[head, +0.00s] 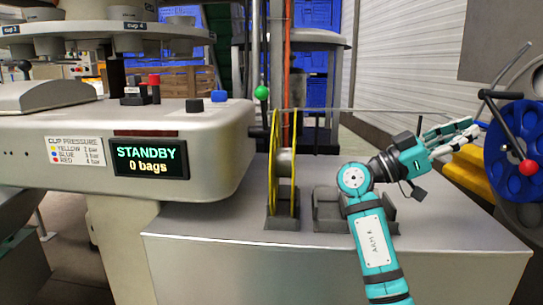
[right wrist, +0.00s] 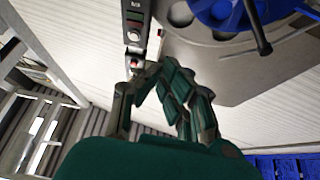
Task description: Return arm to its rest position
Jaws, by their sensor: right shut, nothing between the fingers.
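My right arm, teal and marked ARM R, rises from the bottom of the head view and bends to the right. Its gripper (head: 474,131) is shut and empty, and points right toward a blue wheel (head: 519,150). In the head view the fingertips show just left of the wheel; whether they touch it I cannot tell. In the right wrist view the gripper (right wrist: 168,72) has its fingers together with nothing between them. The blue wheel shows at the top right there (right wrist: 235,12). My left gripper is not in view.
A clipper machine with a STANDBY, 0 bags display (head: 150,162) stands at the left. A yellow-rimmed reel (head: 284,170) and a grey holder (head: 328,209) stand on the grey cabinet top (head: 230,222).

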